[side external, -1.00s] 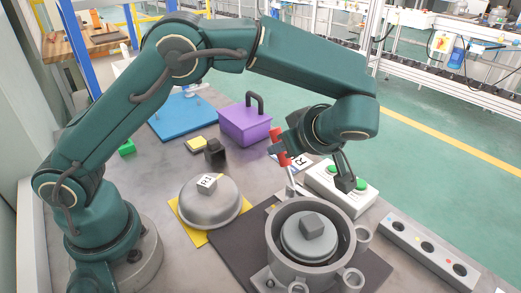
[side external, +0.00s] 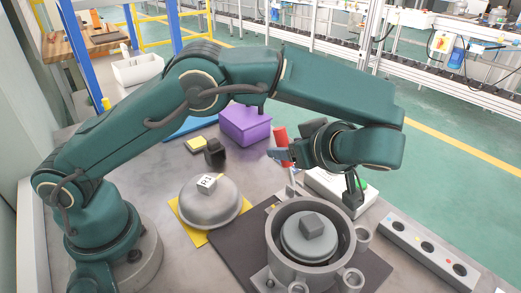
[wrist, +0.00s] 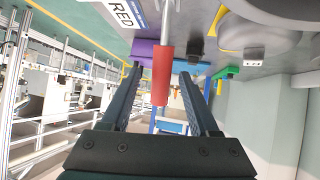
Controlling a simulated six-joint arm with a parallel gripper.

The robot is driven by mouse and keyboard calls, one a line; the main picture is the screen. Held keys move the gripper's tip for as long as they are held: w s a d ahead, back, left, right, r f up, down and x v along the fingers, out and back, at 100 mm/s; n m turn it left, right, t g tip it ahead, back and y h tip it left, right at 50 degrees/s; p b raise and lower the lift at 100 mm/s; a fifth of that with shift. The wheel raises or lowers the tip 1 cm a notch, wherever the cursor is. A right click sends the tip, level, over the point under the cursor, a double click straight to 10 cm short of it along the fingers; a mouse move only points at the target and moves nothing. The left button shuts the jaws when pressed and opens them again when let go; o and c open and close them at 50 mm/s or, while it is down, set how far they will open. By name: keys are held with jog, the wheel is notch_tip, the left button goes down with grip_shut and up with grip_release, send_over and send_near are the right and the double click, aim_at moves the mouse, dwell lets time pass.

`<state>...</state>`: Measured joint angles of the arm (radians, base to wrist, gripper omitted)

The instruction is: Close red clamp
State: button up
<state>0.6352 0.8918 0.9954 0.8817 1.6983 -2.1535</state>
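The red clamp handle (side external: 280,133) stands upright behind the grey pot, with its lower part hidden by my gripper in the side view. In the wrist view the red handle (wrist: 161,76) points down the picture on a thin metal rod, in the gap between my two fingers. My gripper (side external: 278,154) is beside the handle in the side view. In the wrist view my gripper (wrist: 160,75) is open, with space visible on both sides of the handle. The clamp's lower body is mostly hidden. A white label reading RED (wrist: 125,11) lies near the rod.
The grey pot (side external: 273,247) stands on a dark mat (side external: 222,262) in front. A domed metal lid (side external: 210,205) is on a yellow sheet at left. A purple box (side external: 245,124) is behind. A button box (side external: 322,188) and a grey panel (side external: 428,247) lie at right.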

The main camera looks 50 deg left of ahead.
dwell(0.3)
jog(key=shift+v, duration=2.5)
